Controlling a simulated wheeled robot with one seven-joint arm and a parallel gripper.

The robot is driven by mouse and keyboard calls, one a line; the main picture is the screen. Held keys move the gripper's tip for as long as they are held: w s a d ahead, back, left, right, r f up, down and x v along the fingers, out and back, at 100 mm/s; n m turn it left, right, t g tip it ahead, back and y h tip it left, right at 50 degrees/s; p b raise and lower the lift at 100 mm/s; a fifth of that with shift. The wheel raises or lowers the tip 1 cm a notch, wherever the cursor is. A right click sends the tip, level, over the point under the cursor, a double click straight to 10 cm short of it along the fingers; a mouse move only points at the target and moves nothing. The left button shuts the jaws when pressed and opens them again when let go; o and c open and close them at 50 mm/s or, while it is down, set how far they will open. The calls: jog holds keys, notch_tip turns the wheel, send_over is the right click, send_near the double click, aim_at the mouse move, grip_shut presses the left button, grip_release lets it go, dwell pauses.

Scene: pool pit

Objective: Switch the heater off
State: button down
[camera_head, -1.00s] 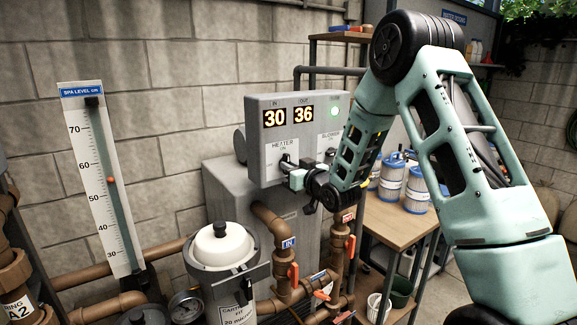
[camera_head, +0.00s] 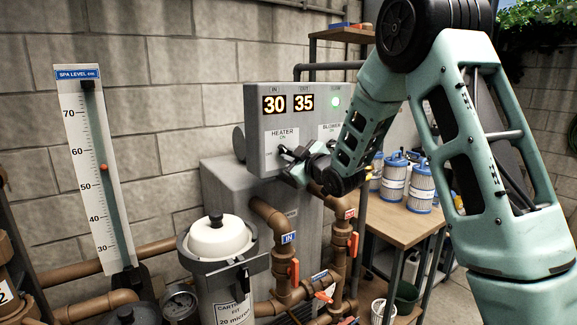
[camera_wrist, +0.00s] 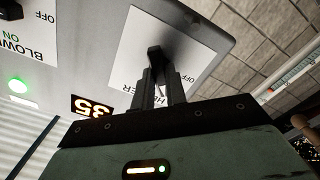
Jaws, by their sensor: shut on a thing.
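The grey heater control box (camera_head: 262,120) hangs on the wall side and shows 30 under IN and 35 under OUT. Its white HEATER plate (camera_head: 283,135) has ON printed near the top. My gripper (camera_head: 292,165) is at the lower part of this plate. In the wrist view my gripper (camera_wrist: 157,88) is shut on the black heater switch lever (camera_wrist: 154,52), whose end shows between and beyond the fingertips. The lever end is near the printed OFF on the plate (camera_wrist: 195,45). The fingers hide the lever's base and part of the HEATER lettering.
The BLOWER plate (camera_head: 331,131) and a lit green lamp (camera_head: 334,102) are on the same box, with the blower lever (camera_wrist: 11,10) close by. Brown pipes (camera_head: 272,218) and a filter housing (camera_head: 218,240) stand below. Blue-capped cartridges (camera_head: 395,178) stand on a wooden table at right.

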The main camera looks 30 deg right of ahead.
jog(key=n+b, duration=0.4)
jog(key=b, duration=0.1)
jog(key=n+b, duration=0.2)
jog(key=n, duration=0.1)
jog(key=shift+f, duration=0.3)
jog(key=n+b, duration=0.2)
jog(key=b, duration=0.1)
jog(key=shift+n, duration=0.3)
jog(key=shift+r+n+b, duration=0.25)
jog(key=shift+n+b, duration=0.35)
jog(key=c, duration=1.3)
grip_release()
jog(key=s+b, duration=0.3)
jog(key=s, duration=0.4)
jog(key=shift+d, duration=0.1)
